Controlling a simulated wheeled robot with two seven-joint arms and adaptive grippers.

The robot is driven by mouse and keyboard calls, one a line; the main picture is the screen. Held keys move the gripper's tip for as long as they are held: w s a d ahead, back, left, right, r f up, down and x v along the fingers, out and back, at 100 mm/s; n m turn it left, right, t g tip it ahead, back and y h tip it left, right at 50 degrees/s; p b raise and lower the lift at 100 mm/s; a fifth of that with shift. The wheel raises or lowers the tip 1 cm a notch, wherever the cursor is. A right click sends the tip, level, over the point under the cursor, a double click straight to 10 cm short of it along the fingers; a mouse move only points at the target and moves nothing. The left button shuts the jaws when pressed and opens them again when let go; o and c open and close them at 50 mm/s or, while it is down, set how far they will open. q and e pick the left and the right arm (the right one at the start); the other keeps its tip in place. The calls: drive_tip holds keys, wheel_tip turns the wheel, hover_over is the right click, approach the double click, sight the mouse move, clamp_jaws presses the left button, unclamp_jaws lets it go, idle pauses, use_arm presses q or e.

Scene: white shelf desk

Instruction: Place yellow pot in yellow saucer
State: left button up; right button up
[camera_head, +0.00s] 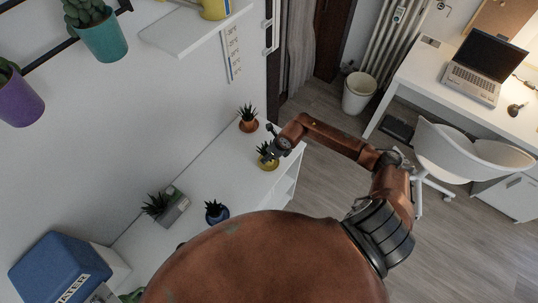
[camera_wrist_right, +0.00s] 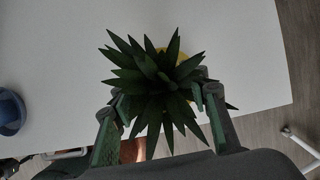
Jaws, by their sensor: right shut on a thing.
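The yellow pot (camera_head: 268,164) with a spiky dark plant is at the far end of the white shelf desk in the head view. My right gripper (camera_head: 271,152) is at the pot and shut on it. In the right wrist view the plant (camera_wrist_right: 155,85) covers most of the pot, with a finger on each side. A patch of yellow (camera_wrist_right: 190,62) shows behind its leaves; I cannot tell whether it is pot or saucer. No separate yellow saucer can be made out, and the pot's underside is hidden. My left gripper is not in view.
A terracotta pot (camera_head: 248,125) stands close behind the yellow pot. A blue pot (camera_head: 216,216) and a grey square planter (camera_head: 174,210) stand nearer on the desk (camera_head: 222,177). The desk surface between them is clear.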

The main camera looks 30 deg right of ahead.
drive_tip(key=shift+f, duration=0.4)
drive_tip(key=shift+f, duration=0.1)
drive_tip(key=o, duration=1.4)
drive_tip(key=v, duration=1.2)
drive_tip(key=shift+b, duration=0.35)
